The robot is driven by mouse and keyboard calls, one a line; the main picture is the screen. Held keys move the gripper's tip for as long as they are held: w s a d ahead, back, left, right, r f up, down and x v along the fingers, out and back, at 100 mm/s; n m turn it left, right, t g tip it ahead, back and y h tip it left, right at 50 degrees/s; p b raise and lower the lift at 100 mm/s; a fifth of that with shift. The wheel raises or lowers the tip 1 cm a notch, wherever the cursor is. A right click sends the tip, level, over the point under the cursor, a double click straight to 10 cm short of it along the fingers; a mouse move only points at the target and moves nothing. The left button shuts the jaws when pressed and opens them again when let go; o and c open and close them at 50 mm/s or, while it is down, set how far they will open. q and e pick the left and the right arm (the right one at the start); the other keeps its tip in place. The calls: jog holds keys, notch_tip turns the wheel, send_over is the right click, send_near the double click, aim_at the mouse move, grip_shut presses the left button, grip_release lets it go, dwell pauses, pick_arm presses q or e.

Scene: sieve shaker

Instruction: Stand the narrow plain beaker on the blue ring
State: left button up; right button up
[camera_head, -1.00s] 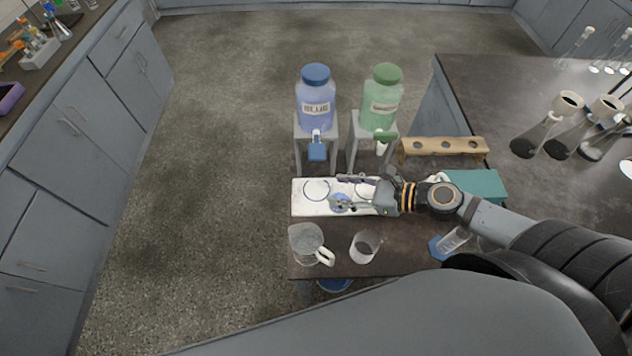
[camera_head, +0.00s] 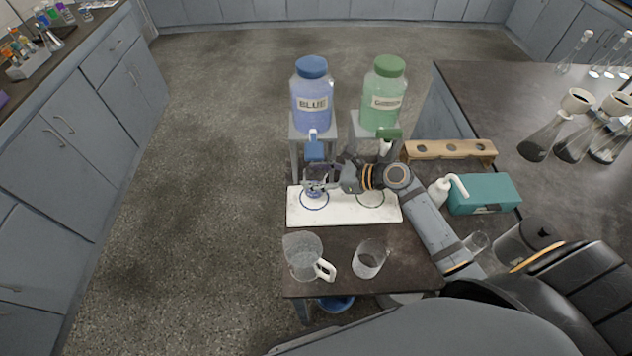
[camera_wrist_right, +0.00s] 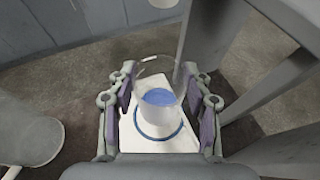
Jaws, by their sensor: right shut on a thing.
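The narrow plain beaker (camera_wrist_right: 158,100) is clear, with blue liquid in it. My right gripper (camera_head: 316,180) is shut on it, with one finger on each side in the right wrist view (camera_wrist_right: 160,100). The beaker stands upright over the blue ring (camera_head: 315,208), the left ring on the white mat (camera_head: 342,215). In the right wrist view the blue ring (camera_wrist_right: 172,136) shows around the beaker's lower part. I cannot tell whether its base touches the mat. In the head view my gripper hides most of the beaker. My left gripper is out of view.
A second ring (camera_head: 370,204) is right of the blue one. A handled jug (camera_head: 302,258) and a wider clear beaker (camera_head: 369,260) stand in front of the mat. Blue (camera_head: 312,98) and green (camera_head: 384,98) jars stand on stands behind. A teal box (camera_head: 484,192) is at right.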

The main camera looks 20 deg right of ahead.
jog(key=shift+f, duration=1.55)
jog(key=o, duration=1.3)
jog(key=shift+f, duration=0.15)
